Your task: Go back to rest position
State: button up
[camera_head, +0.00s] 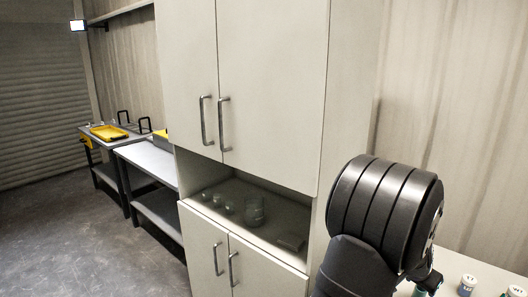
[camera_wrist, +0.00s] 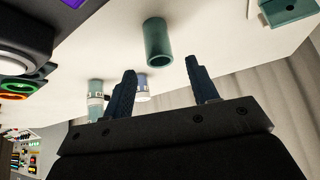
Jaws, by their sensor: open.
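My gripper (camera_wrist: 164,84) shows in the wrist view with its two dark fingers spread apart and nothing between them. A hollow green cylinder (camera_wrist: 157,48) stands on the white surface (camera_wrist: 215,28) beyond the fingers, apart from them. A vial with a green band (camera_wrist: 95,108) is beside the left finger, and a blue-banded vial (camera_wrist: 143,84) shows just right of that finger. In the head view my black arm fills the lower right and hides most of the gripper. Small white-capped vials (camera_head: 467,284) stand on the white counter (camera_head: 485,268) beside it.
A tall beige cabinet (camera_head: 265,80) stands left of my arm, with glassware (camera_head: 254,212) in its open niche. Benches with a yellow tray (camera_head: 108,132) stand farther left. The floor (camera_head: 85,225) there is clear. A teal box (camera_wrist: 282,12) is at the wrist view's upper right.

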jog(key=x, duration=0.6)
jog(key=shift+d+f, duration=0.1)
jog(key=shift+f, duration=0.15)
jog(key=shift+w+d+r, duration=0.15)
jog(key=shift+d+r, duration=0.05)
jog(key=shift+r, duration=0.05)
notch_tip(320, 180, up, 3)
jog(key=shift+a+r, duration=0.1)
jog(key=shift+r, duration=0.15)
jog(key=s+d+r, duration=0.2)
jog(key=s+r, duration=0.5)
jog(key=s, duration=0.5)
jog(key=w+d, duration=0.8)
jog(key=w, duration=0.3)
jog(key=w+d, duration=0.9)
jog(key=w, duration=0.2)
jog(key=shift+w+f+m, duration=0.2)
jog(key=shift+w+m, duration=0.15)
jog(key=shift+m, duration=0.05)
